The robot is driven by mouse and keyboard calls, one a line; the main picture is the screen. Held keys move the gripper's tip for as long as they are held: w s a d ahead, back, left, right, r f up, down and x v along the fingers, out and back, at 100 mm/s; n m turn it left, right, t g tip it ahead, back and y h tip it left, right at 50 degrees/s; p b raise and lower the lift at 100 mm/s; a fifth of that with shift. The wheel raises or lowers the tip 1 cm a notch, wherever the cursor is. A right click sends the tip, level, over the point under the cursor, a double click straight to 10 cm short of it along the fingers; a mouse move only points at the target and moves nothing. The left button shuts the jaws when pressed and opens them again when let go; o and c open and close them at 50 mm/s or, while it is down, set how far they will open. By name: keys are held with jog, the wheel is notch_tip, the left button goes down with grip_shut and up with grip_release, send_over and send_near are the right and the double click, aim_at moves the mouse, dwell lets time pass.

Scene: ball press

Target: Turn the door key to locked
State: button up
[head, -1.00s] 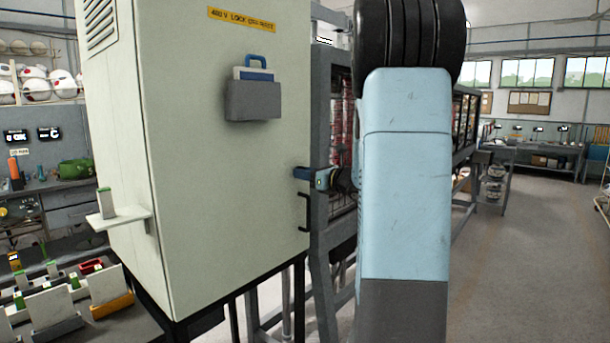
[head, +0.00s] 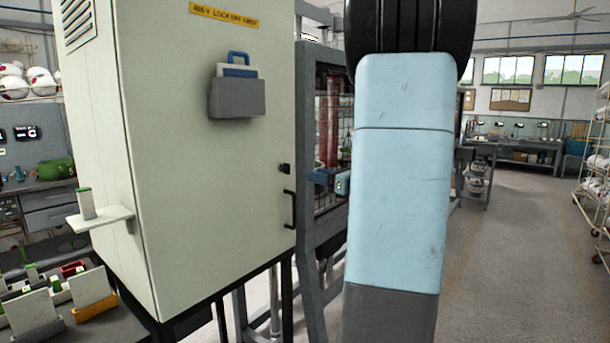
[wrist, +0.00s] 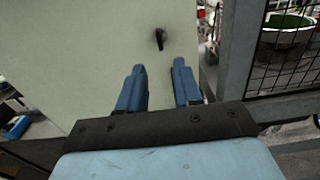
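The door key (head: 284,168) is a small black piece on the right side of the pale cabinet door (head: 200,200), above the black door handle (head: 290,207). In the wrist view the key (wrist: 160,39) shows as a dark piece beyond my fingertips, roughly centred between them. I cannot tell from it whether the lock is locked. My gripper (wrist: 158,72) has its two blue fingers apart with nothing between them. In the head view my gripper (head: 316,177) is right of the key, clear of it, and partly hidden by my arm.
A grey caged frame (head: 310,150) stands close on the right. Open floor lies farther right.

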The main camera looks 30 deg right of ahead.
jog(key=shift+v, duration=1.55)
jog(key=shift+a, duration=0.15)
jog(key=s+a+f+n+g+y, duration=0.1)
jog(key=s+a+n+g, duration=0.35)
jog(key=a+n, duration=0.55)
jog(key=s+a+f+n+g+y, duration=0.15)
jog(key=s+a+n+g, duration=0.35)
jog(key=a, duration=0.8)
jog(key=s+a+f+n+g+h, duration=0.1)
jog(key=s+n+h, duration=0.7)
jog(key=n, duration=0.9)
jog(key=s+a+g, duration=0.1)
jog(key=s, duration=0.2)
jog(key=shift+s+a+f+h, duration=0.35)
jog(key=shift+s+a+f, duration=0.05)
